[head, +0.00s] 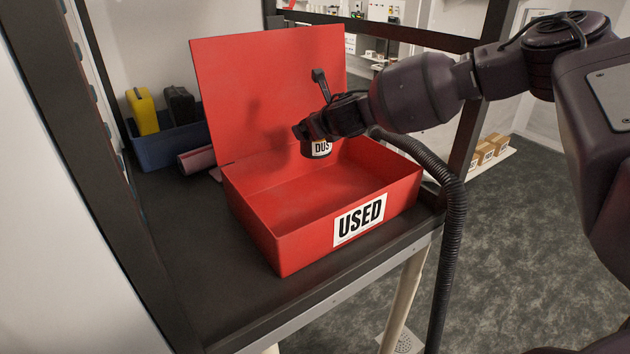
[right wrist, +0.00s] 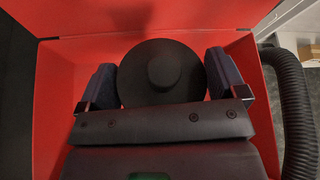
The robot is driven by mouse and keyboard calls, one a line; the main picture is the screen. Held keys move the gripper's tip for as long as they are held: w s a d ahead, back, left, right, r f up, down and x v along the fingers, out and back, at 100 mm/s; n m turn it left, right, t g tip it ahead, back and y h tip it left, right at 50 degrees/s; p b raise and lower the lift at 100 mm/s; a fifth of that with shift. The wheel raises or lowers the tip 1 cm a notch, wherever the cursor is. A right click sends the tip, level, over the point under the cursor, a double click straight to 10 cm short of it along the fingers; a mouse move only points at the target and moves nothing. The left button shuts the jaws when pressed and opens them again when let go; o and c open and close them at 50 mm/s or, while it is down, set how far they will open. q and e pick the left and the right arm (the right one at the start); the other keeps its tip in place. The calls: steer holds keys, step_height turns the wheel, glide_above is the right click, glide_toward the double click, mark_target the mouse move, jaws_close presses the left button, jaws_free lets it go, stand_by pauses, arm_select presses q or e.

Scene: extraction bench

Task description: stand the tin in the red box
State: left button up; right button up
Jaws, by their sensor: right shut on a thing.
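The tin (head: 320,149) is dark with a white label reading "DUS", the rest hidden. My right gripper (head: 318,132) is shut on it and holds it over the back right part of the red box (head: 290,258). In the right wrist view the tin's round black lid with a knob (right wrist: 162,72) sits between the two fingers (right wrist: 162,84). The box is open, its lid raised at the back, with a "USED" label on its front. The part of its floor in view is bare. The tin looks roughly upright and above the floor. My left gripper is out of view.
The box stands on a dark bench top (head: 190,260). A blue bin (head: 165,150) with a yellow and a black container, and a pinkish roll (head: 197,160), lie behind on the left. A black corrugated hose (head: 455,220) hangs at the box's right side.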

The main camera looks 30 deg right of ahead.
steer(key=shift+w+f, duration=0.1)
steer(key=shift+f, duration=7.45)
steer(key=o, duration=0.9)
steer(key=v, duration=0.7)
steer(key=shift+s, duration=0.35)
